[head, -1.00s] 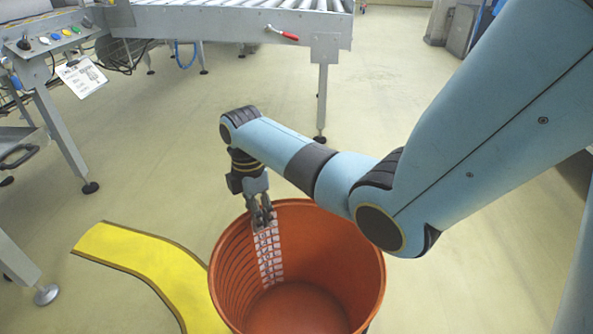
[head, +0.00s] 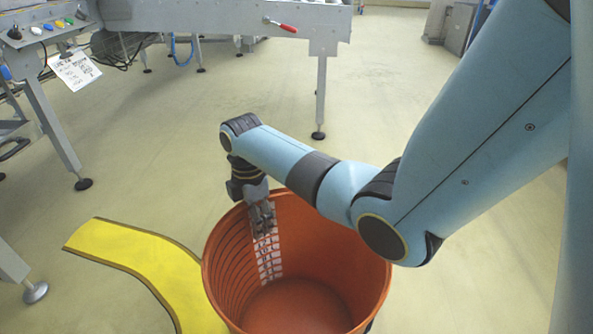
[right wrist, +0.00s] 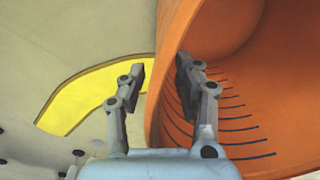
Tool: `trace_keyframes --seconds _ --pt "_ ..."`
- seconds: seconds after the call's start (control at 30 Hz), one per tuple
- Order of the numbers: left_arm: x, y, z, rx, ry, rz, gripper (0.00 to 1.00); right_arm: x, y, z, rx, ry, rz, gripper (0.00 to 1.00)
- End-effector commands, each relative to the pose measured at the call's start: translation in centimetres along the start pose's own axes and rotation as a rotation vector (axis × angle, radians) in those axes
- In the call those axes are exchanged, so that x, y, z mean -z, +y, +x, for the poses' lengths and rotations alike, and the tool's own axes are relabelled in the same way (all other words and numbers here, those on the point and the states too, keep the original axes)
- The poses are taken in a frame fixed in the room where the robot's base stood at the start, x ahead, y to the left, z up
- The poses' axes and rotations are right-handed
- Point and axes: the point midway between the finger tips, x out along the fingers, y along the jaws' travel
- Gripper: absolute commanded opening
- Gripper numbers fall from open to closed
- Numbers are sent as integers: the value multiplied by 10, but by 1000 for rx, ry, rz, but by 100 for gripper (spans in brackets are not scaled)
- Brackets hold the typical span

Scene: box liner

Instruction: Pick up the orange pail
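The orange pail (head: 330,240) stands upright on the floor at the bottom middle of the head view. It looks empty, with a white marked scale (head: 268,260) on its inner wall. My right gripper (head: 262,218) points down at the pail's far left rim. In the right wrist view, my right gripper (right wrist: 160,70) is open, with one finger outside the pail and one inside. The orange pail's wall (right wrist: 168,40) passes between the fingers, with a gap showing on the outer finger's side. Contact of the inner finger is unclear. My left gripper is not in view.
A yellow curved floor strip (head: 135,250) lies left of the pail, partly hidden by it. A grey conveyor (head: 230,20) with a red lever stands at the back. A control panel (head: 40,30) stands at left. The floor between is clear.

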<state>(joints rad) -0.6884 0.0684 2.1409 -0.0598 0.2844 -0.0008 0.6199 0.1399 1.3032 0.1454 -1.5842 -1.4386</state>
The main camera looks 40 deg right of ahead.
Motion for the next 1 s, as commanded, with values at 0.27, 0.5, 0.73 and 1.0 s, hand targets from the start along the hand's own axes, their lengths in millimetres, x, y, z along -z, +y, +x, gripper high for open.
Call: trace_keyframes --seconds 0.27,0.5,0.73,1.0 --pt "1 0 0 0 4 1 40 0 0 0 -1 0 0 32" --pt "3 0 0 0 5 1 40 0 0 1 0 0 0 32" --pt "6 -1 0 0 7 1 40 0 1 4 -1 0 0 32" --pt "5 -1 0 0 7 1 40 0 0 5 -1 0 0 30"
